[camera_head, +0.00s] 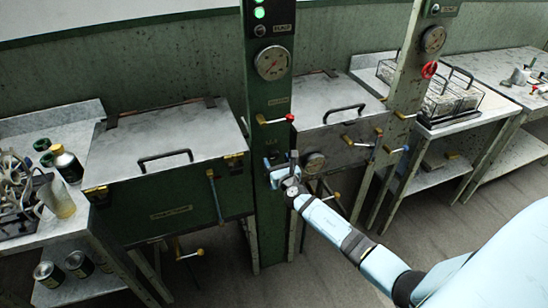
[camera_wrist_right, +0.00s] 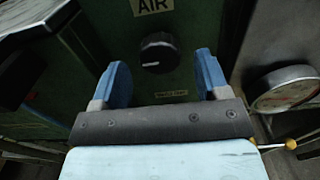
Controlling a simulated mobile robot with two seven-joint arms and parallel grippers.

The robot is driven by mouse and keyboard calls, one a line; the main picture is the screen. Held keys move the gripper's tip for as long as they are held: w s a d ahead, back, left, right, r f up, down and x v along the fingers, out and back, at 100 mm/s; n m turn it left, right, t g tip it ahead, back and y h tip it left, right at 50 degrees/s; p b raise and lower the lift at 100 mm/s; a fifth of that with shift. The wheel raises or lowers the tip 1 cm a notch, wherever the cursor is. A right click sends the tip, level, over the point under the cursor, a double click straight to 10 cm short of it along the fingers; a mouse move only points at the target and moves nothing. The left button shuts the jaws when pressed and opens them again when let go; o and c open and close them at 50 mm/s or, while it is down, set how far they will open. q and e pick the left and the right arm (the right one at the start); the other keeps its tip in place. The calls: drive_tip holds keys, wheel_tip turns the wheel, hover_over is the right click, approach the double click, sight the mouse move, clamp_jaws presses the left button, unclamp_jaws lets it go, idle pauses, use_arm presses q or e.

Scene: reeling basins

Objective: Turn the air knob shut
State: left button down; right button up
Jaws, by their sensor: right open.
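The air knob (camera_wrist_right: 159,52) is a round black knob with a pale pointer mark, on a green column below a label reading AIR (camera_wrist_right: 152,5) in the right wrist view. My right gripper (camera_wrist_right: 161,78) is open, its two blue fingers standing to either side of the knob with gaps. I cannot tell how far the fingertips are from the panel. In the head view my right gripper (camera_head: 277,170) is at the green column (camera_head: 268,213), and it hides the knob there. My left gripper is not in view.
A lever with a red end (camera_head: 289,117) sticks out of the column above my right gripper. A pressure gauge (camera_head: 314,162) is close on the right. A lidded basin (camera_head: 165,147) stands left of the column, and a wire basket (camera_head: 452,95) stands on the right table.

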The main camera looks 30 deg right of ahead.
sight(275, 158)
drive_tip(key=shift+x, duration=1.6)
drive_tip(key=c, duration=0.9)
